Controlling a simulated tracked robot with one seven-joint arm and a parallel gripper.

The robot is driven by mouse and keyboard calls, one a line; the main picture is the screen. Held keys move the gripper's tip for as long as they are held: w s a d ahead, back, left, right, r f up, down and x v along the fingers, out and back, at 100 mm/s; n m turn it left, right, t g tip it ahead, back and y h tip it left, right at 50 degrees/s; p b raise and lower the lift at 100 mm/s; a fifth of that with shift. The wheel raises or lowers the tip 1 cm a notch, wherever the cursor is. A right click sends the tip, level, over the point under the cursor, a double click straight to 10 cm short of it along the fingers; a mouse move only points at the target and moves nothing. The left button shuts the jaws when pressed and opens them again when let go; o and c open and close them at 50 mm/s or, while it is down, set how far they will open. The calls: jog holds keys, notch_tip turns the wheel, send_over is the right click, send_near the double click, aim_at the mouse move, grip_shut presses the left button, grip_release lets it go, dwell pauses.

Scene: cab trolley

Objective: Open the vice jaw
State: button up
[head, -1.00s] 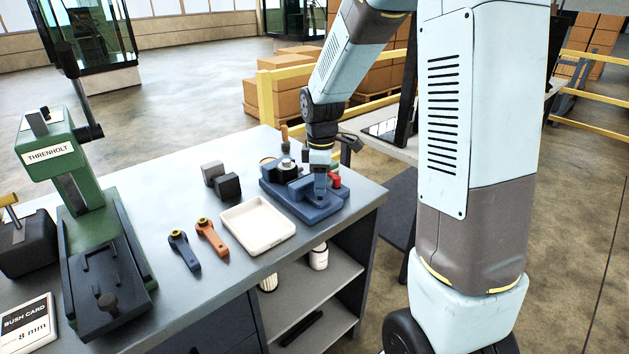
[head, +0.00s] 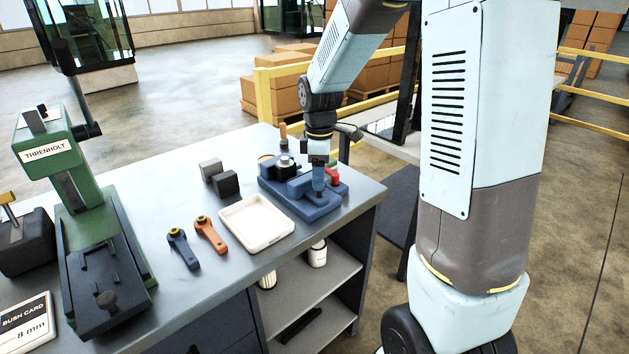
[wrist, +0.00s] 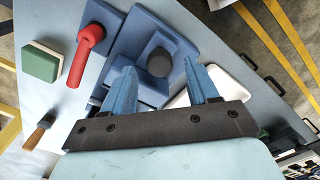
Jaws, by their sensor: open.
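The blue vice (head: 305,205) sits on the right end of the bench. It also fills the upper middle of the wrist view (wrist: 165,28). A dark round piece (wrist: 160,62) stands on it, and a red handle (wrist: 87,45) lies beside its body. My gripper (head: 318,190) points down at the vice's front part. In the wrist view its two blue fingers (wrist: 163,85) are spread apart, with the dark round piece showing between and beyond them. I cannot tell whether the fingers touch the vice. The fingers hide part of the vice body.
A white tray (head: 231,226), an orange lever (head: 211,234), a dark blue lever (head: 183,249) and dark blocks (head: 225,184) lie left of the vice. A green press (head: 60,165) stands further left. A green and white block (wrist: 41,62) is near the red handle.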

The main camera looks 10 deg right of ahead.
notch_tip(320, 180, up, 12)
dwell(0.4)
jog(key=shift+s, duration=0.1)
jog(key=s+d+r+m+t, duration=0.2)
jog(key=s+m, duration=0.5)
jog(key=s, duration=0.4)
jog(key=s+d+r+m+t, duration=0.3)
jog(key=s+m, duration=0.4)
jog(key=s, duration=0.4)
jog(key=shift+s+r+t, duration=0.3)
jog(key=shift+s, duration=0.05)
